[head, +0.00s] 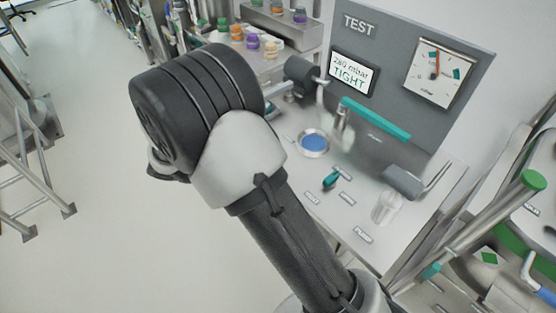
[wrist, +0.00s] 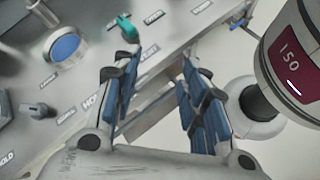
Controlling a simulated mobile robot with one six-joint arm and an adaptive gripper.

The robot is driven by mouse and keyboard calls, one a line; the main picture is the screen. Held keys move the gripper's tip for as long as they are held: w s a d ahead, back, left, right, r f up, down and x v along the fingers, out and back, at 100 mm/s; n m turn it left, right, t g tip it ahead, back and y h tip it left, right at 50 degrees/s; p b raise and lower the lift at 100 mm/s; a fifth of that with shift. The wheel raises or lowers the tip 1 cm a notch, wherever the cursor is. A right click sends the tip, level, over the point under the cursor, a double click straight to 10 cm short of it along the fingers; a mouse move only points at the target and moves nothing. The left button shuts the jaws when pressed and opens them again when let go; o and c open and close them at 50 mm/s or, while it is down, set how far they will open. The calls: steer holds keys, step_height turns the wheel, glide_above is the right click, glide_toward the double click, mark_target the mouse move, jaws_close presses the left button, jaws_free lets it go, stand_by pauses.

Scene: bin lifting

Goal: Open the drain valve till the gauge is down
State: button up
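A small teal lever (head: 330,181) stands on the bench top among small labels; I take it for the drain valve, but its label is too small to read. The lever also shows at the top of the wrist view (wrist: 127,28). The display (head: 353,74) reads 280 mbar TIGHT. My gripper (wrist: 160,62) is open and empty, apart from the lever, with its blue-padded fingers near the bench edge. My arm hides it in the head view.
A blue disc in a round metal port (head: 313,142) lies behind the lever. A clear cup (head: 386,208) and a grey clamp (head: 403,181) are to its right. A grey knob (wrist: 36,110) sits left in the wrist view. Open floor (head: 90,220) lies left of the bench.

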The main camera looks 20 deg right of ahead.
steer(key=a+f+n+t+h+b, duration=0.15)
steer(key=f+n+t+h, duration=0.35)
steer(key=f, duration=0.8)
steer(key=a+f+n+t+h, duration=0.1)
steer(key=a+f+n+t, duration=0.15)
steer(key=f+n, duration=0.65)
steer(key=w+d+f+m+b, duration=0.1)
steer(key=w+d, duration=0.2)
steer(key=d, duration=0.5)
steer(key=w+d+f+m+b, duration=0.1)
steer(key=w+d+f+m, duration=0.1)
steer(key=d, duration=0.6)
steer(key=shift+w+d+f+t, duration=0.15)
steer(key=shift+w+d+t, duration=0.2)
steer(key=shift+w, duration=0.45)
steer(key=shift+c, duration=0.5)
jaws_close()
